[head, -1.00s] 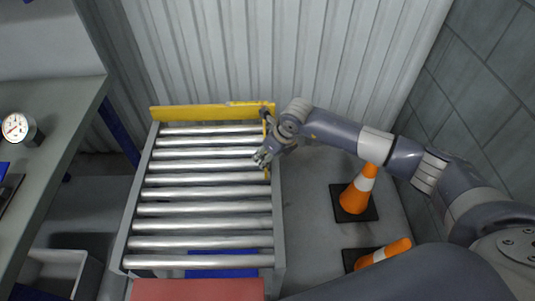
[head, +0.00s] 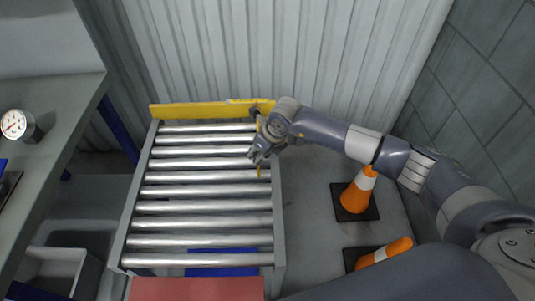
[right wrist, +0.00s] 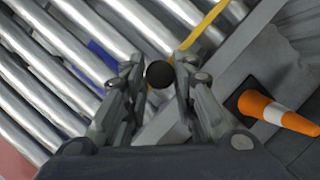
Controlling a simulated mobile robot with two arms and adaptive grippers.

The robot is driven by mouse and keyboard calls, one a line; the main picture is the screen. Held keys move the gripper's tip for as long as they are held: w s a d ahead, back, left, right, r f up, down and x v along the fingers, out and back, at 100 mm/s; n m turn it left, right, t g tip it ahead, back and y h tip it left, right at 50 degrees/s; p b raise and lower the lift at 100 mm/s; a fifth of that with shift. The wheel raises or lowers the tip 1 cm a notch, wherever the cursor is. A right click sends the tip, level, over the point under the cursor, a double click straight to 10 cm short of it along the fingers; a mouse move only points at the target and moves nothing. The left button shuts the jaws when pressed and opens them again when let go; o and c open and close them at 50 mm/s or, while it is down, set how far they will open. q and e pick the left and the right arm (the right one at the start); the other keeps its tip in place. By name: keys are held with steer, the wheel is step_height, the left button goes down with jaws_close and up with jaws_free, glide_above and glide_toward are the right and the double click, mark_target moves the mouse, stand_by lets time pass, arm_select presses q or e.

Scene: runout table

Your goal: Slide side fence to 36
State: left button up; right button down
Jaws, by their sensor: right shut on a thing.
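The yellow side fence (head: 259,170) is a thin bar running lengthwise over the right part of the roller table, mostly hidden under my right gripper (head: 256,154) and wrist. In the right wrist view, the yellow fence (right wrist: 205,32) runs off to the upper right. A round black knob (right wrist: 160,74) sits between the fingertips of my right gripper, which is shut on it. How the knob joins the fence is hidden. I cannot read any scale numbers. My left gripper is not in view.
The roller table (head: 127,235) has a yellow end stop (head: 195,111) at its far end. A grey bench with a gauge (head: 16,125) is at the left. The rollers left of the fence are clear.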

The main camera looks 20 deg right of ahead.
steer(key=shift+w+a, duration=0.25)
steer(key=shift+a, duration=0.65)
steer(key=c, duration=1.3)
jaws_free()
steer(key=shift+d, duration=0.1)
steer(key=v, duration=1.2)
